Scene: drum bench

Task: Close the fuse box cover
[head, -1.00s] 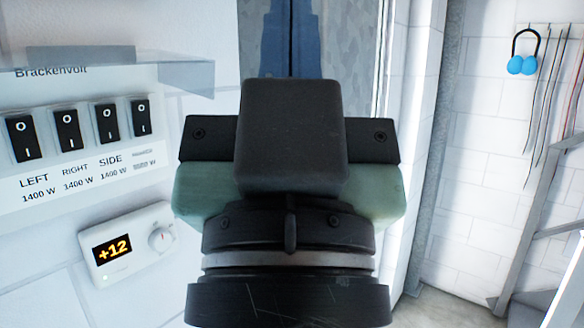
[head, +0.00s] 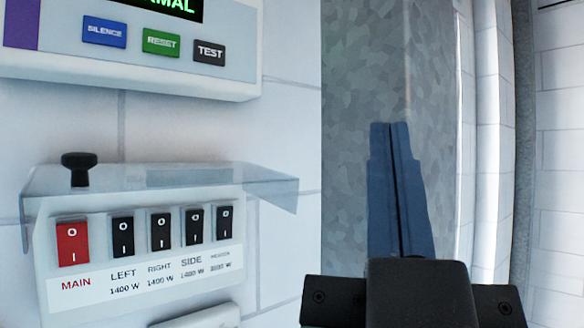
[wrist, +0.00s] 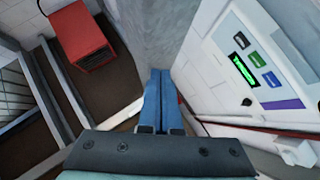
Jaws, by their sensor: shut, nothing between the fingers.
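The fuse box (head: 150,285) is a white panel on the wall at the lower left of the head view. It has a red MAIN switch and a row of black switches. Its clear cover (head: 130,182) is raised and juts out above the switches like a shelf, with a black knob (head: 79,169) at its left. My gripper (head: 390,127) is to the right of the box, apart from the cover, its blue fingers together and empty. The wrist view also shows the fingers (wrist: 158,72) shut; I cannot make out the cover clearly there.
An alarm panel (head: 225,75) with SILENCE, RESET and TEST buttons is on the wall above the fuse box. A red box (wrist: 82,42) stands at the upper left of the wrist view. The wall between the fuse box and my fingers is bare.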

